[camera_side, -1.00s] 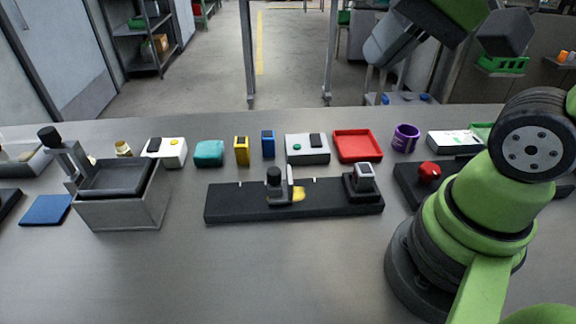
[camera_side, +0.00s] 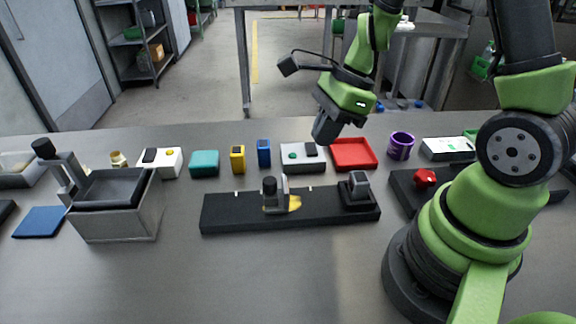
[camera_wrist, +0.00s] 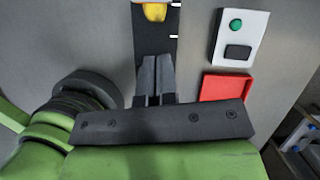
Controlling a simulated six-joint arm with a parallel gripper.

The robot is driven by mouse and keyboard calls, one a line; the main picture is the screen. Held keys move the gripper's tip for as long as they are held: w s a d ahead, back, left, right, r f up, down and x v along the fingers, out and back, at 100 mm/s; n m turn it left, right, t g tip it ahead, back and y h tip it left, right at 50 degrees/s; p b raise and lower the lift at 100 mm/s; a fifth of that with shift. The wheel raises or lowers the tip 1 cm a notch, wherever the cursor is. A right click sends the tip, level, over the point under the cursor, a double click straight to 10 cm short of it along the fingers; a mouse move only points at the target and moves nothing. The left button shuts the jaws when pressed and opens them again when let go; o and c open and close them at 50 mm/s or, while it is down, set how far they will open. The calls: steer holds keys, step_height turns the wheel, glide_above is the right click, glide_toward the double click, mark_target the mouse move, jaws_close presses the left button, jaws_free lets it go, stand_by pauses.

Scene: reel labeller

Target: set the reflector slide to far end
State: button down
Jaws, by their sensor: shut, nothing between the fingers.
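The reflector slide is a carriage with a black knob (camera_side: 269,185), a grey upright plate and a yellow piece (camera_side: 294,204). It sits near the middle of a long black rail (camera_side: 230,212). A small sensor head on a block (camera_side: 359,190) stands at the rail's right end. My gripper (camera_side: 322,136) is shut and empty, pointing down above and behind the right half of the rail, apart from the carriage. In the wrist view my shut fingers (camera_wrist: 156,65) overlie the rail (camera_wrist: 155,35), and the yellow piece (camera_wrist: 155,11) shows at the top edge. The sensor head is hidden there.
Behind the rail stand a grey box with a green button (camera_side: 296,157) and a red tray (camera_side: 352,153). A base with a red knob (camera_side: 424,178) lies right of the rail, and an open grey bin (camera_side: 118,218) left. The bench front is clear.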

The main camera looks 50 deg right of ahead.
mark_target(275, 192)
steer(key=x, duration=0.6)
steer(key=shift+a+f, duration=0.1)
steer(key=shift+f, duration=0.05)
steer(key=shift+w+a+f, duration=0.1)
steer(key=shift+w+a, duration=0.35)
steer(key=shift+a, duration=0.15)
steer(key=shift+w+a+f, duration=0.1)
steer(key=shift+w+a, duration=0.35)
steer(key=shift+a, duration=0.2)
steer(key=shift+w+a, duration=0.3)
steer(key=shift+a, duration=0.15)
